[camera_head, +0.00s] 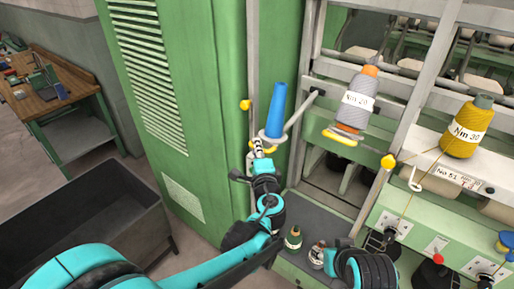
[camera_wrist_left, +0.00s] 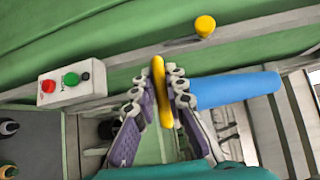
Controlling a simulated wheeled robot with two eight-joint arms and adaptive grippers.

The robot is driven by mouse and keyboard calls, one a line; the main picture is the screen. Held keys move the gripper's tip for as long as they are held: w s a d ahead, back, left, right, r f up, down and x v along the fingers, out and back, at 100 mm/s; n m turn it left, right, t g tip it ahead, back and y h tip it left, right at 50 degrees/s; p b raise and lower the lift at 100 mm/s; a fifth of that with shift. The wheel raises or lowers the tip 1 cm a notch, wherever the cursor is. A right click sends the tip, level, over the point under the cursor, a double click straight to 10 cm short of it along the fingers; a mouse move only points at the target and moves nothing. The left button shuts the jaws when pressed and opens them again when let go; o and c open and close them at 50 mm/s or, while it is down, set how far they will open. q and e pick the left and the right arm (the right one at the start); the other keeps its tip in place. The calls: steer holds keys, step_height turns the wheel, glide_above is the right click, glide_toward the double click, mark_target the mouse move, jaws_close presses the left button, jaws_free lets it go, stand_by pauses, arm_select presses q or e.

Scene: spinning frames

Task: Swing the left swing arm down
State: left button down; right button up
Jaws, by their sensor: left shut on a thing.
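The left swing arm carries a blue cone (camera_head: 276,110) on a pale disc, beside the green cabinet; the cone stands nearly upright, leaning slightly right. The cone also shows in the left wrist view (camera_wrist_left: 238,89), right of my fingers. My left gripper (camera_head: 258,150) is just below the disc. In the left wrist view the left gripper (camera_wrist_left: 168,92) is shut on a yellow handle (camera_wrist_left: 161,85), one finger on each side. Part of my right arm shows at the bottom, without visible fingertips.
A grey yarn cone (camera_head: 357,100) and a yellow yarn cone (camera_head: 465,128) stand to the right. A yellow knob (camera_head: 245,105) is left of the blue cone. A dark bin (camera_head: 80,235) is at lower left. Small bobbins (camera_head: 293,238) stand on the ledge below.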

arm_select(q)
step_height(320, 180, down, 7)
steer(key=b, duration=0.4)
steer(key=shift+w+d+b, duration=0.35)
steer(key=shift+w+b, duration=0.05)
steer(key=shift+w, duration=0.05)
steer(key=shift+r, duration=0.1)
steer(key=c, duration=1.6)
jaws_free()
steer(key=shift+o, duration=0.2)
steer(key=s+d, duration=0.1)
steer(key=s, duration=1)
steer(key=shift+s+d+r, duration=0.35)
steer(key=shift+s+d, duration=0.05)
